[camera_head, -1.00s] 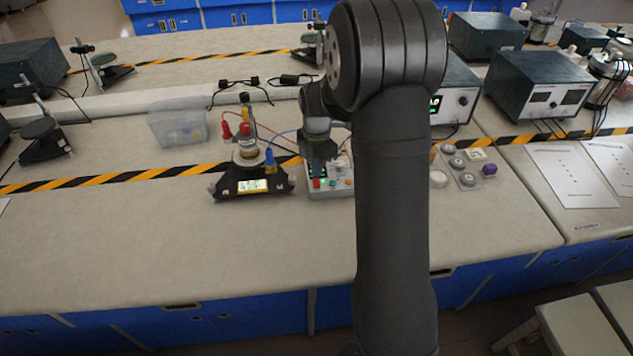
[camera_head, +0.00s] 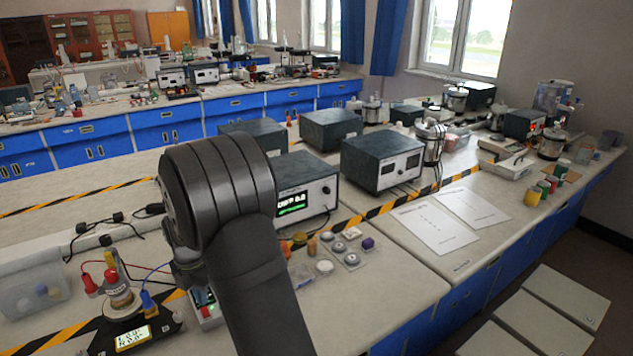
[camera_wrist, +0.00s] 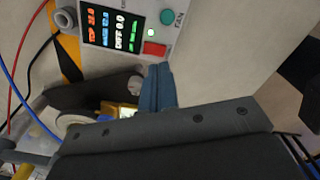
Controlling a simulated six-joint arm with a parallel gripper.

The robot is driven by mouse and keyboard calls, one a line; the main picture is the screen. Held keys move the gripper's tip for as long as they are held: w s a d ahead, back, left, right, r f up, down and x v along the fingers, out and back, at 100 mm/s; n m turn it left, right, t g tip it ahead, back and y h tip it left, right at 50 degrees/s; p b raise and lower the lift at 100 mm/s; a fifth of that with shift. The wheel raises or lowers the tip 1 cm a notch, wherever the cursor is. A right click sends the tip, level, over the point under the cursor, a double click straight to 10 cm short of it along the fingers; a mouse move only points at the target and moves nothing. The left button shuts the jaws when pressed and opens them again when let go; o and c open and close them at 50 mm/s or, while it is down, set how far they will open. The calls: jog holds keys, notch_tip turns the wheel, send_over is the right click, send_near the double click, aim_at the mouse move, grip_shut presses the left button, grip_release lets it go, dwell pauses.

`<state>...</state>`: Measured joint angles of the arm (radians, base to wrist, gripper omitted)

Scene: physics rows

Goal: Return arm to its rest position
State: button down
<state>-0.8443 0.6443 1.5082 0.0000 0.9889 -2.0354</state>
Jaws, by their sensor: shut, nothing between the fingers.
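My arm (camera_head: 240,230) rises through the lower middle of the head view and hides most of my gripper. In the wrist view my gripper (camera_wrist: 157,88) shows blue-grey fingers closed together, with nothing seen between them. They point toward the small control box (camera_wrist: 115,22), just below its red switch (camera_wrist: 155,48). Whether they touch the box cannot be told. The box has a lit display and a green button. In the head view the box (camera_head: 207,308) is partly hidden behind my arm.
A black device with a lit yellow display (camera_head: 133,338) and cables stands left of the box. A clear bin (camera_head: 30,295) is further left. A power supply (camera_head: 305,190) stands behind my arm. Small round pieces (camera_head: 340,246) lie to its right. Papers (camera_head: 435,230) lie on clear bench further right.

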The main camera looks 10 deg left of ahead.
notch_tip(320, 180, down, 4)
jog(key=shift+f, duration=0.25)
jog(key=shift+r, duration=4.35)
notch_tip(320, 180, up, 6)
jog(key=r+m, duration=0.1)
jog(key=m, duration=0.4)
send_over(206, 314)
jog(key=w+a, duration=0.2)
jog(key=shift+w+a+r+m+g+h, duration=0.15)
jog(key=shift+r+m+g+h, duration=0.35)
jog(key=shift+r, duration=0.25)
